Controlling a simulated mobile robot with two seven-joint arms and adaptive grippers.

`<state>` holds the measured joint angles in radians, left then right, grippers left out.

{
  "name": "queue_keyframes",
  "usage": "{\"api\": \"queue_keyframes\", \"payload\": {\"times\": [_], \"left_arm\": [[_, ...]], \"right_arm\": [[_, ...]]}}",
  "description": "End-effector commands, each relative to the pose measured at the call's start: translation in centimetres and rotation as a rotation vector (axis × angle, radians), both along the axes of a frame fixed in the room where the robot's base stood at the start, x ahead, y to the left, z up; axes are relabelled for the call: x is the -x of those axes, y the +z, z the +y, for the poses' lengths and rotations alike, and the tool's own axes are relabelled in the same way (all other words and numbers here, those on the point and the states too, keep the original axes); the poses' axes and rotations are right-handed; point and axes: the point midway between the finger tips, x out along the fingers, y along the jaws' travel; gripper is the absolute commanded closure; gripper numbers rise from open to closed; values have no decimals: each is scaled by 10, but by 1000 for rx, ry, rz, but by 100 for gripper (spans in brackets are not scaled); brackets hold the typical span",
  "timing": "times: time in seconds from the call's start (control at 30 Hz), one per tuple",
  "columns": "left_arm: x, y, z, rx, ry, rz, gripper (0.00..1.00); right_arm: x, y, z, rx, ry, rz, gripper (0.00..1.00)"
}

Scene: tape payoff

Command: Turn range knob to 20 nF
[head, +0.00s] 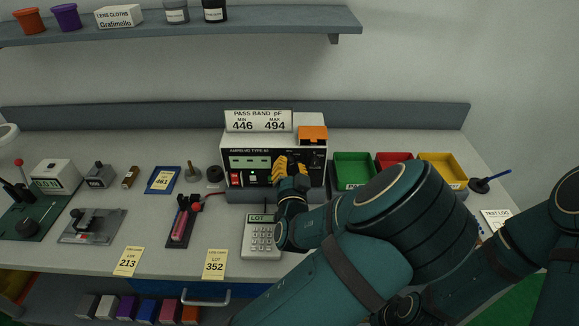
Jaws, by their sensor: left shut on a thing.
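The meter (232,179) stands at the back middle of the bench, with a green display and a dark front panel. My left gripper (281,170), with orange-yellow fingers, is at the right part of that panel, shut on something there. The range knob is not clearly visible; the fingers cover that part of the panel, so its setting cannot be read. The panel markings are too small to read. My right gripper is not in view.
A "PASS BAND pF" sign (257,121) and an orange block (312,134) sit on the meter. Green (353,181), red (391,158) and yellow (442,170) bins stand to its right. A calculator (259,240) lies in front, close to my left wrist.

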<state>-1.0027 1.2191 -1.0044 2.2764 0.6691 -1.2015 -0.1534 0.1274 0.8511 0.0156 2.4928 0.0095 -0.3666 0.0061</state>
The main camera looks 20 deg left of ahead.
Motion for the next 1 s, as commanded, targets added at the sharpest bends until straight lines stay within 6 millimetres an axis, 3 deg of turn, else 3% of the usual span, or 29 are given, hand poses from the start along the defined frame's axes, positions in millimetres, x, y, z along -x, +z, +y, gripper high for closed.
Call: {"api": "queue_keyframes", "payload": {"times": [1.0], "left_arm": [[-1, 0, -1, -877, -3, 246, 100]], "right_arm": [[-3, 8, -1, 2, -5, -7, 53]]}}
